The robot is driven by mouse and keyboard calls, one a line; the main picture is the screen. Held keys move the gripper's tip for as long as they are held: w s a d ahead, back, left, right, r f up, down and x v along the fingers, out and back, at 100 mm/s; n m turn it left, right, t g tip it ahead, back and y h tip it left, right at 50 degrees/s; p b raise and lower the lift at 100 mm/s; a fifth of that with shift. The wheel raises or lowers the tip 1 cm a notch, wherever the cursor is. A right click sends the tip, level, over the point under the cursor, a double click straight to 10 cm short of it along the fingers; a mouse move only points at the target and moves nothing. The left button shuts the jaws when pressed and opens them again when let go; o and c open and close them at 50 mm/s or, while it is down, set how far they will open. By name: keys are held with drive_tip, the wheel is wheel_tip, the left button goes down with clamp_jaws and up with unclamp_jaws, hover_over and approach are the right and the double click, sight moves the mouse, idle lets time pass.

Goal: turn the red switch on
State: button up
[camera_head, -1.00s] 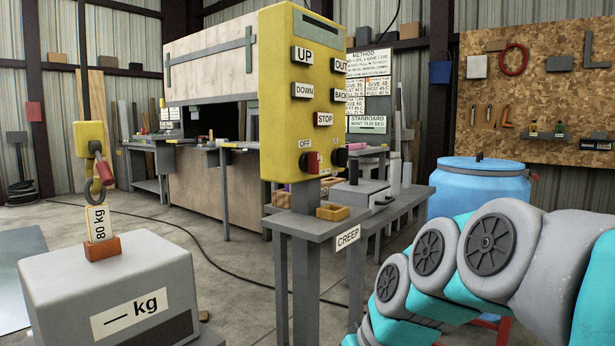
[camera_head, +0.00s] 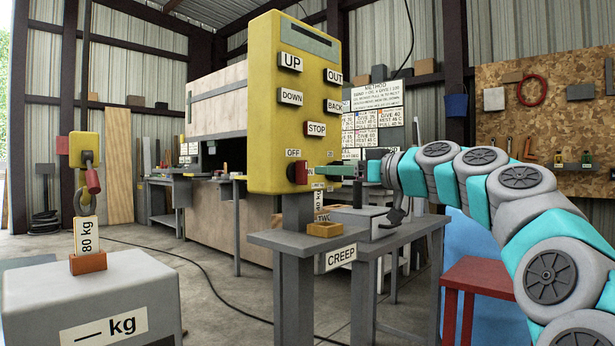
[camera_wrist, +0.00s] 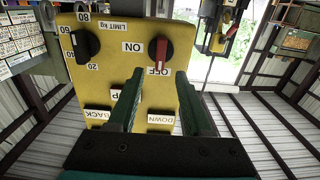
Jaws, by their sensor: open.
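The red switch (camera_head: 299,172) is low on the yellow control panel (camera_head: 262,110), under the OFF label (camera_head: 293,153). In the wrist view the red switch (camera_wrist: 161,48) is a red lever on a dark round base, its long side lined up with the OFF label (camera_wrist: 157,69). The ON label (camera_wrist: 133,46) is beside it. My gripper (camera_head: 335,171) is at the panel's lower front, just right of the switch in the head view. In the wrist view my gripper (camera_wrist: 158,76) is open and empty, its dark green fingers pointing at the panel with the switch ahead between them. I see no clear contact.
A black limit dial (camera_wrist: 85,43) is beside the switch. Push buttons such as STOP (camera_head: 316,129) are above it.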

sight(306, 170)
drive_tip(key=p+x, duration=0.1)
drive_tip(key=x, duration=0.6)
drive_tip(key=shift+w+a+f, duration=0.1)
drive_tip(key=shift+w+a, duration=0.05)
drive_tip(key=shift+a, duration=0.15)
clamp_jaws()
idle(0.4)
